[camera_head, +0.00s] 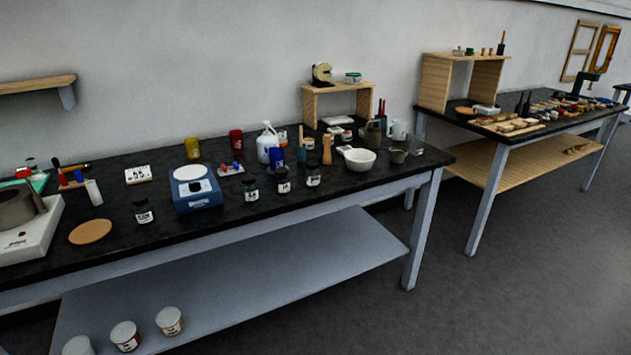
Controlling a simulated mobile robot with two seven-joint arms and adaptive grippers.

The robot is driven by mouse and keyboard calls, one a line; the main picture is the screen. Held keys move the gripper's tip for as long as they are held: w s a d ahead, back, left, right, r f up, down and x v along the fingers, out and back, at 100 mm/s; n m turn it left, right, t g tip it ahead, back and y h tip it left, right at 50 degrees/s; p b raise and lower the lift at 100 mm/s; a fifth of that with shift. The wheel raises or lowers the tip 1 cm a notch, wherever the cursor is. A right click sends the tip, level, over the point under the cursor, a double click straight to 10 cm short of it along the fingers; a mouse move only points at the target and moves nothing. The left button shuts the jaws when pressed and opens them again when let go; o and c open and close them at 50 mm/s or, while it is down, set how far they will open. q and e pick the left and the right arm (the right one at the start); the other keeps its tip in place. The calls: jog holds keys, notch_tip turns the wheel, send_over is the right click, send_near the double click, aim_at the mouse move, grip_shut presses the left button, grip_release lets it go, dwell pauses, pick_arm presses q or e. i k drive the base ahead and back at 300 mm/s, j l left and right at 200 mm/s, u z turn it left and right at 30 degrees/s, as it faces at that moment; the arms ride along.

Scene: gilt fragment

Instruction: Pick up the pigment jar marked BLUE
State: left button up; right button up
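A blue jar-like container (277,158) stands on the black-topped near bench, right of the blue scale and next to a white bottle (266,141). I cannot read a BLUE mark on it. A red jar (236,142) and a yellow jar (192,148) stand to its left, farther back. Dark jars with white labels stand nearer the front edge: one at the left (143,211), others at the middle (251,190), (284,181) and right (313,175). Their lettering is too small to read. Neither of my grippers is in view.
The near bench (110,248) also holds the blue scale (195,188), a cork disc (90,231), a white mortar (359,159) and a small wooden shelf (338,87). Tubs stand on its lower shelf (240,270). A second bench stands right; grey floor (500,290) is clear in front.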

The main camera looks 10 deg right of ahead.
aim_at(250, 188)
jog(key=i+j, duration=0.45)
jog(key=j, duration=0.15)
jog(key=i+j, duration=0.45)
jog(key=j, duration=0.15)
jog(key=l+z, duration=0.05)
